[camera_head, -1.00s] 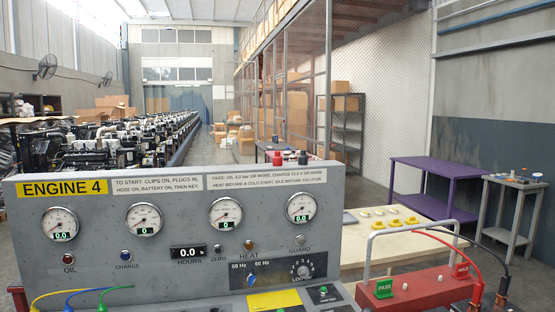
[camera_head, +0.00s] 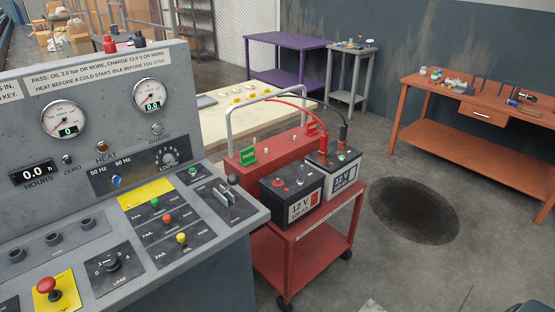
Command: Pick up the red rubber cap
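I cannot tell for certain which thing is the red rubber cap. A small red piece (camera_head: 279,183) sits on top of the front black 12 V battery (camera_head: 291,197), on the red cart. Another red capped thing (camera_head: 109,44) stands at the top edge of the grey engine panel, beside a black one (camera_head: 138,39). Small red bits also lie on the orange workbench, too small to identify. Neither of my grippers shows in this view.
The red cart (camera_head: 318,228) with two batteries stands right of the grey console (camera_head: 190,241). Red and black cables arch over it. An orange workbench (camera_head: 470,136), a purple table (camera_head: 290,41) and a small grey stand (camera_head: 352,48) are behind. Floor with a dark stain (camera_head: 413,211) lies clear between.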

